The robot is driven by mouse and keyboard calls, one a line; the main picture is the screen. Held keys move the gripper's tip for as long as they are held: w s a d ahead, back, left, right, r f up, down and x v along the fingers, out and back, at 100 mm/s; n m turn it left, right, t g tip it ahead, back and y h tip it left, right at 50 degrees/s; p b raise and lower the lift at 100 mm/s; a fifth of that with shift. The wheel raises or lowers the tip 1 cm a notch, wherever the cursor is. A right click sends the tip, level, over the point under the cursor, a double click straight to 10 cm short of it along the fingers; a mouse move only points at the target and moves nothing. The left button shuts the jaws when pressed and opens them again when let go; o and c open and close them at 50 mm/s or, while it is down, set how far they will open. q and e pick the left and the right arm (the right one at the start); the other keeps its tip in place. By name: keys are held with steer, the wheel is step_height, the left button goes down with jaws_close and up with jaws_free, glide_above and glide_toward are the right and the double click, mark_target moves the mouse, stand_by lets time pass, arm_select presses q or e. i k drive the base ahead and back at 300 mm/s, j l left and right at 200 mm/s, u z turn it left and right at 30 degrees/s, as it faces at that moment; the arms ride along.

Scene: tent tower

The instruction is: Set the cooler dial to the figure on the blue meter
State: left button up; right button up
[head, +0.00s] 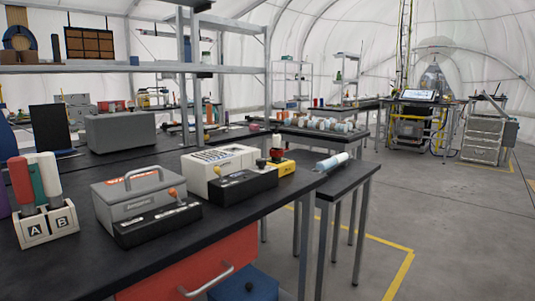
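I cannot make out a blue meter or its figure, and nothing is clearly readable as the cooler dial. On the near black bench, a grey box with a handle (139,197) has a dark front panel with an orange-tipped lever or knob (173,194). Right of it, a whitish device (219,161) stands behind a black panel unit (244,184) with small controls. A yellow unit (286,167) with red and dark knobs is beside that. Neither of my grippers shows in the head view.
A rack marked A and B (47,227) holds coloured cylinders at the bench's left. A pale cylinder (331,162) lies near the right edge of the black bench (252,212). A red drawer (192,270) and blue container (244,287) are below. Open floor (450,215) lies right.

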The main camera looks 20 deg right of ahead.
mark_target(261, 162)
steer(key=l, duration=0.6)
steer(key=k+l+u, duration=0.15)
steer(key=l, duration=1)
steer(key=l+u, duration=0.1)
steer(key=l, duration=0.5)
steer(key=k, duration=0.05)
